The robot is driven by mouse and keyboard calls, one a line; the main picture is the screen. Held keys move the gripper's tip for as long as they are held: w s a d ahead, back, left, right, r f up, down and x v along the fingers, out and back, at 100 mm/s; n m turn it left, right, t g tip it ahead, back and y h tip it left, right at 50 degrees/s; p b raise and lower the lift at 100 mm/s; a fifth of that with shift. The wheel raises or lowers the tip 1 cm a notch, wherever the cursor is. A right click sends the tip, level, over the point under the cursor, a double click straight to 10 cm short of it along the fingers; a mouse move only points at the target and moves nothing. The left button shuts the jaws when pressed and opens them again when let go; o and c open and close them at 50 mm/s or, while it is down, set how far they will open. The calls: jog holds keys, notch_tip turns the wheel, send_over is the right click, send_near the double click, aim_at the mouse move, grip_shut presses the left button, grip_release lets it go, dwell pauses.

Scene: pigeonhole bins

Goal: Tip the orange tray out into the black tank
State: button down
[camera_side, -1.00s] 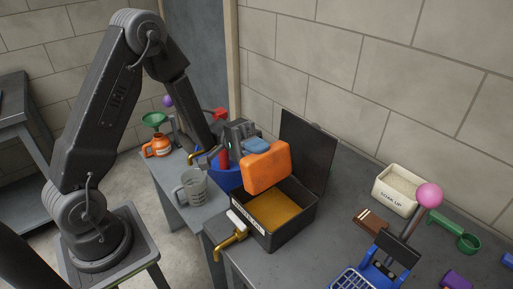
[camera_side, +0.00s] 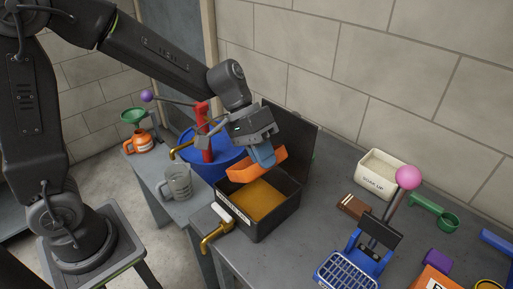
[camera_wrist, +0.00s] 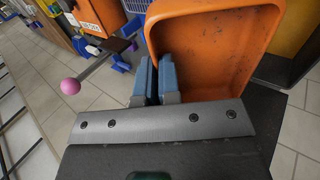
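The orange tray (camera_side: 272,165) is held over the black tank (camera_side: 282,216). My gripper (camera_side: 264,158) is shut on the tray's wall, with its blue fingertips on either side of it. In the wrist view the tray (camera_wrist: 205,45) shows its open inside, bare except for a few dark specks, and the fingers (camera_wrist: 156,80) are at its left wall. The tank is open at the top, its dark lid (camera_side: 298,132) standing up behind. Yellow-brown contents (camera_side: 260,200) show inside. The tray is tilted and its lower edge is close above the tank's back part.
A brass tap (camera_side: 215,235) sticks out of the tank's front. A blue tub (camera_side: 205,165) with a red post stands behind left, near a grey jug (camera_side: 177,182). A white soak-up bin (camera_side: 378,174) and a pink-knobbed lever (camera_side: 408,178) stand to the right.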

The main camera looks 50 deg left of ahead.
jog(key=shift+d+f+y, duration=0.3)
jog(key=shift+d+y, duration=0.15)
jog(key=shift+y, duration=0.55)
jog(key=shift+d+f+y, duration=0.2)
jog(key=shift+f+y, duration=0.3)
jog(key=shift+y, duration=0.4)
jog(key=shift+d+f+y, duration=0.1)
jog(key=shift+f+y, duration=0.3)
jog(key=shift+y, duration=0.4)
jog(key=shift+f+y, duration=0.5)
jog(key=shift+y, duration=0.4)
